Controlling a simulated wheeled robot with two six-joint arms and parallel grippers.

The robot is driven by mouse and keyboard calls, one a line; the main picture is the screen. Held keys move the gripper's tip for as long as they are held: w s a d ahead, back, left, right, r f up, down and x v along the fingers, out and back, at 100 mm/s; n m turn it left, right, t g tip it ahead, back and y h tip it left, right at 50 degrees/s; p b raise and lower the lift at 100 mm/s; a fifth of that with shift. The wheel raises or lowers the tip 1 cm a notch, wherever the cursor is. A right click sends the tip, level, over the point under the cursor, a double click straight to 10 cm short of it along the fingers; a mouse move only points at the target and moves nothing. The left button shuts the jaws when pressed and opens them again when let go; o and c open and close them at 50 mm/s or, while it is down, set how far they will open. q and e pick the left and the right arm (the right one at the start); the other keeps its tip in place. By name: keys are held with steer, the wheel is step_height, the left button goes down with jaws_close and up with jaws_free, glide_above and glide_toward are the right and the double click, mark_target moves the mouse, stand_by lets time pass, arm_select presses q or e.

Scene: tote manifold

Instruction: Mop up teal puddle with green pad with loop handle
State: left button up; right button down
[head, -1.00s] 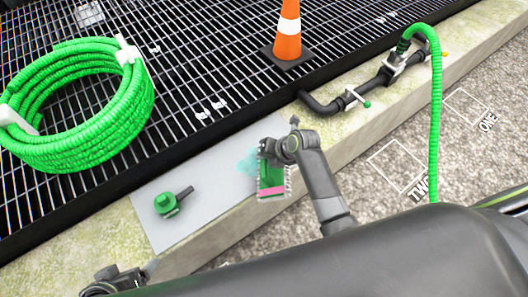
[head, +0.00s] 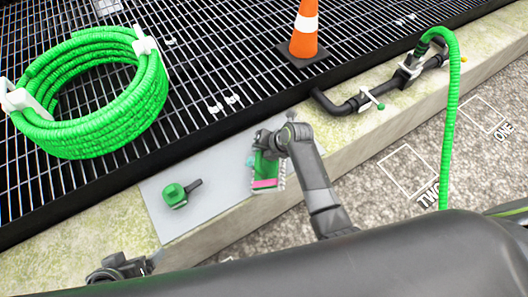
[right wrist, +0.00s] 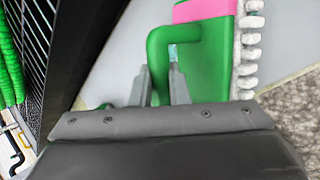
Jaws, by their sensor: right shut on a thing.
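The green pad (head: 268,170) has a pink stripe and a pale fringe along one side; it is over the right part of a grey sheet (head: 217,188). My right gripper (head: 266,142) is shut on its loop handle (right wrist: 158,60), which shows between the fingers in the right wrist view. A small piece of the teal puddle (head: 250,160) shows just left of the pad; the pad and gripper may hide more. I cannot tell if the pad touches the sheet. My left gripper (head: 153,260) is at the lower left, away from the pad; its jaws are too small to read.
A green fitting with a dark handle (head: 174,195) lies on the grey sheet, left of the pad. A coiled green hose (head: 85,140) and an orange cone (head: 304,35) stand on the grating behind. A black pipe (head: 340,104) runs along the ledge at right.

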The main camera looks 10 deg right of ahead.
steer(key=shift+w+a+f+b, duration=0.1)
steer(key=shift+w+a+b, duration=0.3)
steer(key=shift+w, duration=0.6)
steer(key=shift+w+a+b, duration=0.35)
steer(key=shift+w+b, duration=0.2)
steer(key=shift+w, duration=0.4)
steer(key=shift+w+a+f+b, duration=0.1)
steer(key=shift+w+a+b, duration=0.3)
steer(key=shift+w, duration=0.6)
steer(key=shift+w+a+r+b, duration=0.15)
steer(key=shift+w+b, duration=0.15)
steer(key=shift+w, duration=0.3)
step_height(320, 180, up, 6)
steer(key=p, duration=0.5)
steer(key=shift+p, duration=0.4)
steer(key=shift+r, duration=0.1)
step_height(320, 180, up, 3)
steer(key=p, duration=0.3)
